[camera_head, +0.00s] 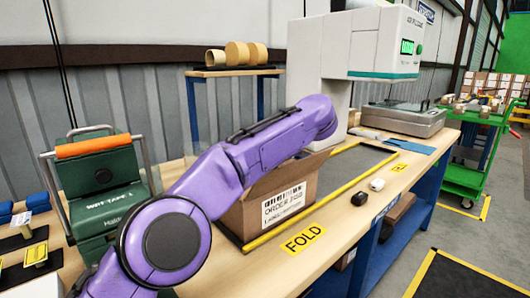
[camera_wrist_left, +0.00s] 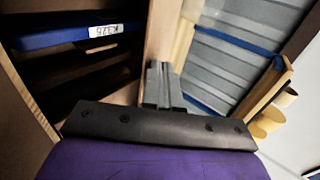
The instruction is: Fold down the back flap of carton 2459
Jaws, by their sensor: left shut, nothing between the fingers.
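A brown carton (camera_head: 279,208) stands on the bench, with a white label on its front face that reads "ORDER" and digits too small to read surely. My left arm crosses over it and hides much of its top; the back flap cannot be made out in the head view. My left gripper shows in the left wrist view (camera_wrist_left: 163,85), its fingers shut and empty. They are beside a brown cardboard panel (camera_wrist_left: 160,38); contact cannot be told. Left of the panel is a dark interior with a blue item (camera_wrist_left: 80,37) bearing a white label. My right gripper is not in view.
A white machine (camera_head: 325,60) stands behind the carton, and a green tape dispenser (camera_head: 105,190) is to the left. Tape rolls (camera_head: 237,54) sit on a rear shelf.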

